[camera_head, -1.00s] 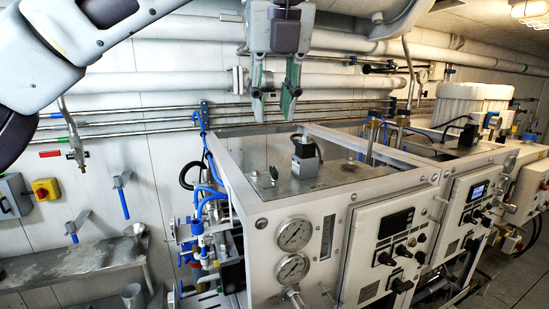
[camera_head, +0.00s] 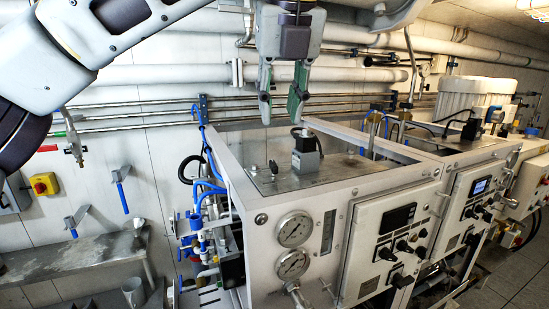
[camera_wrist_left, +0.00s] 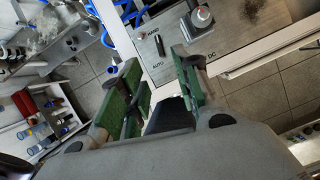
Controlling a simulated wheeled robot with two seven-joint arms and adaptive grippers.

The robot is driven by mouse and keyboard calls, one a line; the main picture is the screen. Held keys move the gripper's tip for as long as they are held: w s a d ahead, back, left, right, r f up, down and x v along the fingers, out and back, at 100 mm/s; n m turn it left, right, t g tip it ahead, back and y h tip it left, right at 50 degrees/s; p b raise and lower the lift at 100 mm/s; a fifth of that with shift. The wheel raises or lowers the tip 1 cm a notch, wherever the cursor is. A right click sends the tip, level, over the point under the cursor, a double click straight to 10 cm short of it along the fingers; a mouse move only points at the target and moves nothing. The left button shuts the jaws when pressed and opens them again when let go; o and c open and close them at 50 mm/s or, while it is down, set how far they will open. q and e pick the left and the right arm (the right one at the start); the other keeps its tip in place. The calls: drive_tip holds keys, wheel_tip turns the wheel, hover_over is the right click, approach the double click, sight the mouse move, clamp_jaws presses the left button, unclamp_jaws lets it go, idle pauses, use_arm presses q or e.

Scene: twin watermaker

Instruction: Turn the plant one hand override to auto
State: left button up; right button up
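The plant one frame (camera_head: 340,185) is the nearer metal unit. On its top plate stands a small override lever (camera_head: 273,168). My left gripper (camera_head: 281,105) hangs above the plate with green fingers pointing down, open and empty. In the left wrist view the open fingers (camera_wrist_left: 157,62) lie on either side below the lever, apart from it. My right gripper is not in view.
A black and silver block (camera_head: 305,155) rises from the plate beside the lever. Blue hoses (camera_head: 207,165) run down the frame's left side. Gauges (camera_head: 294,230) and a control panel (camera_head: 390,240) are on the front. Pipes (camera_head: 170,80) line the wall behind.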

sight(274, 163)
use_arm(q)
drive_tip(key=shift+p+x, duration=0.8)
drive_tip(key=shift+x, duration=5.35)
clamp_jaws()
